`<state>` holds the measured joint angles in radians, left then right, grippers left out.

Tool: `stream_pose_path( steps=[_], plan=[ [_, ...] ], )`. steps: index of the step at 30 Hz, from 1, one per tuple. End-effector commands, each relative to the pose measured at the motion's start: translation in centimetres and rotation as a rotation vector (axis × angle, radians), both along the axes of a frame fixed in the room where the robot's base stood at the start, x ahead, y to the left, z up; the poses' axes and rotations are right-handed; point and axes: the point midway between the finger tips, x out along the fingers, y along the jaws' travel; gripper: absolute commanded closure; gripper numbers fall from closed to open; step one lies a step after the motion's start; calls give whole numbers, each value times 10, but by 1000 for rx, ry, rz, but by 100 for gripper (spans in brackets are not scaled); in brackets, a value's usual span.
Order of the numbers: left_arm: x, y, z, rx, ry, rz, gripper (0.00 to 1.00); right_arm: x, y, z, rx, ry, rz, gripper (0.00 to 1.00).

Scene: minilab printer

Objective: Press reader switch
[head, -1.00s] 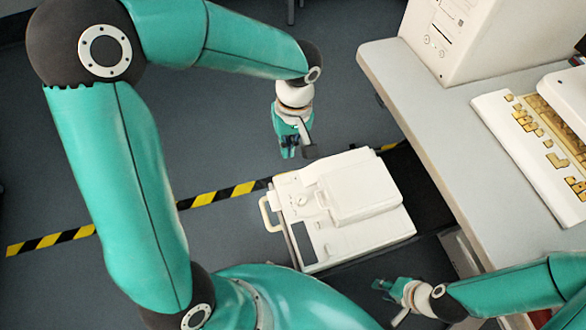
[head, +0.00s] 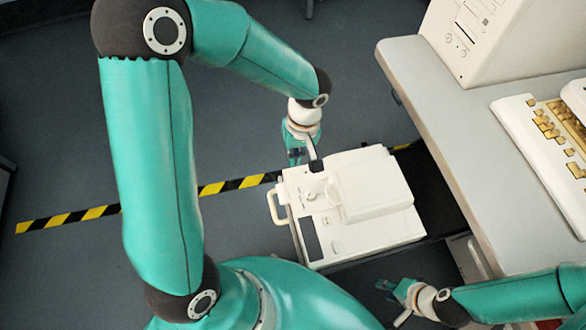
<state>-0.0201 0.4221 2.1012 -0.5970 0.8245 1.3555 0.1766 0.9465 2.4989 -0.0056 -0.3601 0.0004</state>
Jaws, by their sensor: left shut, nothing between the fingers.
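The reader is a white box-like device (head: 335,240) with a raised block on top, a handle (head: 277,207) on its left side and a dark rectangular panel on its top. A small round knob-like part (head: 311,196) sits on its top, left of the raised block; I cannot tell whether it is the switch. My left gripper (head: 308,162) is shut and empty, at the reader's far left edge, with a dark fingertip over or beside that edge; contact cannot be told. My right gripper (head: 388,290) is low, in front of the reader and apart from it; its jaw state is unclear.
A light table (head: 425,100) stands at the right, with a white computer case (head: 480,35) and a cream keyboard-like panel with yellow keys (head: 530,130). Yellow-black tape (head: 65,222) crosses the grey floor. The floor left of the reader is clear.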

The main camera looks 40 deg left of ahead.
Motion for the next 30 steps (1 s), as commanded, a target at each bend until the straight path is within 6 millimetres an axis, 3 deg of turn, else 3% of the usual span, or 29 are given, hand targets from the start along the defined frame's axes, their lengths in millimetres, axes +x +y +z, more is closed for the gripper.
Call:
stream_pose_path(
  steps=[3, 10, 24, 30],
  plan=[
    [-3, 2, -25, -1, 3, 0, 100, 0, 0, -5, 0, 0, 0, 67],
    [-5, 4, -52, -1, 2, 0, 100, 0, 0, -8, 0, 0, 0, 67],
    [-5, 4, -58, -1, -2, 0, 100, 0, 0, -8, 0, 0, 0, 67],
    [-2, -3, -64, -23, -24, -20, 100, 0, 0, -20, 0, 0, 0, 67]
  ],
)
